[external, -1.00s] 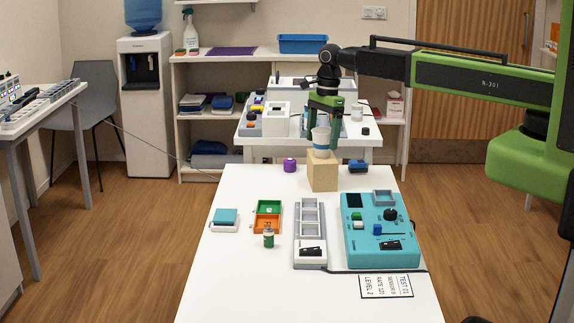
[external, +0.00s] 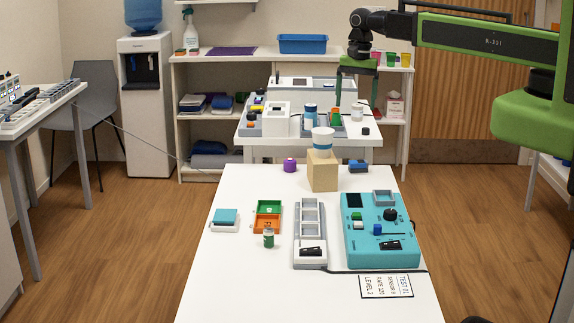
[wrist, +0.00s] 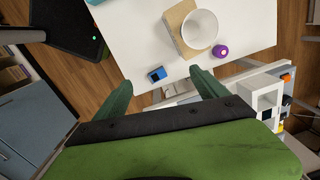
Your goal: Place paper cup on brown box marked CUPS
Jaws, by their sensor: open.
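In the wrist view the empty cup (wrist: 200,28) sits on the box (wrist: 176,17), seen from above. The CUPS marking cannot be read on the faces that show. My gripper (external: 356,92) is open and empty, above and to the right of the cup, apart from it. In the wrist view its two green fingers (wrist: 162,88) are spread with nothing between them.
A purple object (external: 290,165) and a blue block (external: 358,165) lie on either side of the box. A teal device (external: 377,255), a grey tray (external: 310,255) and small green and orange trays (external: 268,224) stand nearer on the table. A second table with clutter is behind.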

